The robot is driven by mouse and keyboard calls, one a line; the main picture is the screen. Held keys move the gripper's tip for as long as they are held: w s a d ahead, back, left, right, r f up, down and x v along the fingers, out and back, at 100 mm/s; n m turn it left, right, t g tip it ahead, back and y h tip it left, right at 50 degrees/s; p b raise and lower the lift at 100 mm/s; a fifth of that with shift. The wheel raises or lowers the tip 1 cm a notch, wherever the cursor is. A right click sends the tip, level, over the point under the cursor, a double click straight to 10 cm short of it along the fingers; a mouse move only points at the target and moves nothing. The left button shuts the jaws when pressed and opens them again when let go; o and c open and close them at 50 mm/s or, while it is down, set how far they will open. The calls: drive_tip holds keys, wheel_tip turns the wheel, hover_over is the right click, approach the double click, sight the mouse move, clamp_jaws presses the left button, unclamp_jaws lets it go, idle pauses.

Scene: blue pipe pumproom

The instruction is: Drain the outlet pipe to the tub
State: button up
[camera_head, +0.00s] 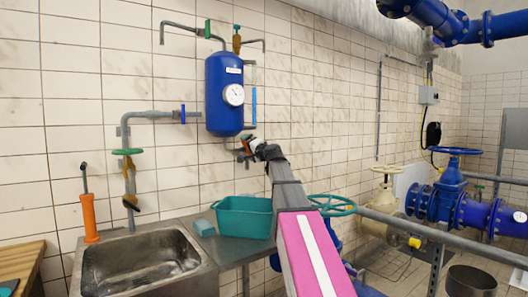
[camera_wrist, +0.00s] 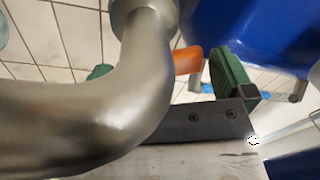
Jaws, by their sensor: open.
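The blue tank (camera_head: 224,95) with a round gauge hangs on the tiled wall. My gripper (camera_head: 250,148) is open just below the tank's lower right side, at its outlet. In the wrist view, a grey bent pipe (camera_wrist: 140,90) fills the left foreground, very close to the camera. An orange handle (camera_wrist: 187,60) shows behind it, beside a green finger pad (camera_wrist: 230,75) of my gripper. I cannot tell whether the pad touches the handle. The tank's blue side (camera_wrist: 245,35) is at upper right. The teal tub (camera_head: 244,217) stands on the counter below, left of my arm.
An orange cylinder (camera_head: 89,218) stands behind the sink. Green-wheeled valve (camera_head: 331,205) and blue-wheeled valve (camera_head: 457,170) are at right. Pipes and fittings (camera_head: 192,35) run above the tank.

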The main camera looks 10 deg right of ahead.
drive_tip(key=shift+x, duration=0.8)
drive_tip(key=shift+s, duration=0.25)
drive_tip(key=shift+h, duration=0.4)
drive_tip(key=shift+m+g, duration=0.3)
drive_tip(key=v, duration=1.3)
